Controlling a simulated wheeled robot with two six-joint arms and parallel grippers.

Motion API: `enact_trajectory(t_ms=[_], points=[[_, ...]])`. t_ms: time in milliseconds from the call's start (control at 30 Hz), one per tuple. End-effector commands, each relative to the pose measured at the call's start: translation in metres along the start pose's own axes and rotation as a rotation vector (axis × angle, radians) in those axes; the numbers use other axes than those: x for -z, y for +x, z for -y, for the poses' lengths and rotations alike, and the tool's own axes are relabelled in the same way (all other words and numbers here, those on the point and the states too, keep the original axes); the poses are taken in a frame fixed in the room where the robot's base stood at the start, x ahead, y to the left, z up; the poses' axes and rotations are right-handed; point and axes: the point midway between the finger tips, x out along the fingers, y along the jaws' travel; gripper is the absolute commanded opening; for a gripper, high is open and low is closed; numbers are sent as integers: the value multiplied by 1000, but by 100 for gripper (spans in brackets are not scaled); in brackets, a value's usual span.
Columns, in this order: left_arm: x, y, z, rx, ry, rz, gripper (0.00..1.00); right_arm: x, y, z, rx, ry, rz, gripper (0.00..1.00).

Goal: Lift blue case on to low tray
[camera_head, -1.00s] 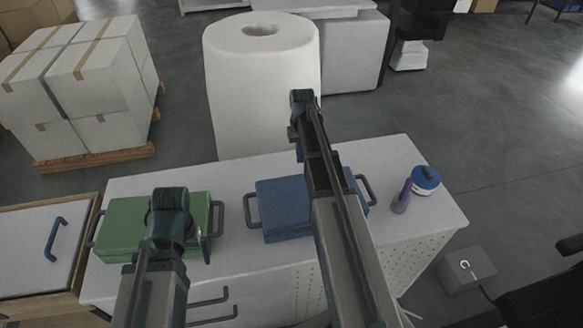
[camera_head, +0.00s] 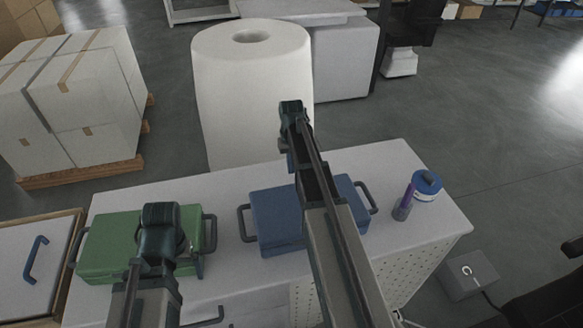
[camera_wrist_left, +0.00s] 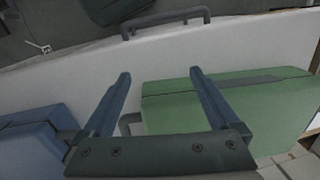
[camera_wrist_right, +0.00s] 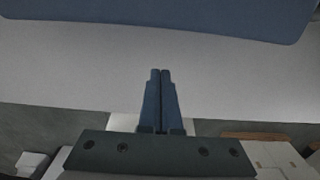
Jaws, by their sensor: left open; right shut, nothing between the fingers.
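The blue case (camera_head: 280,217) lies flat on the white table (camera_head: 440,230), a dark handle at each side. My right forearm crosses in front of it and hides part of it. My right gripper (camera_wrist_right: 160,72) is shut and empty; the blue case (camera_wrist_right: 150,14) fills the top of the right wrist view, apart from the fingertips. My left gripper (camera_wrist_left: 160,75) is open and empty, above the table between the blue case (camera_wrist_left: 35,145) and the green case (camera_wrist_left: 235,105). The left fingers are hidden in the head view. I cannot make out a low tray.
The green case (camera_head: 105,240) lies left of the blue one. A big white roll (camera_head: 250,95) stands behind, stacked boxes (camera_head: 75,100) at left. A grey box (camera_head: 468,277) sits on the floor.

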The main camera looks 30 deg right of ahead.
Motion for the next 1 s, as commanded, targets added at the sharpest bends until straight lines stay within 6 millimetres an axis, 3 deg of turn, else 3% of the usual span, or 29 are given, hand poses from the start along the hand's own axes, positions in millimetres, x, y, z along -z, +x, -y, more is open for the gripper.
enact_trajectory(t_ms=[33, 400, 500, 600, 1000], points=[[1, 15, -1, 0, 0, 0, 95, 0, 15, 0, 0, 0, 0, 0], [4, 67, -6, 0, 0, 0, 95, 0, 68, 0, 0, 0, 0, 0], [3, 58, -6, 0, 0, 0, 95, -24, 58, 0, 0, 0, 0, 0], [3, 58, -6, 0, 0, 0, 95, -36, 58, 0, 0, 0, 0, 0], [3, 58, -6, 0, 0, 0, 95, -40, 58, 0, 0, 0, 0, 0]])
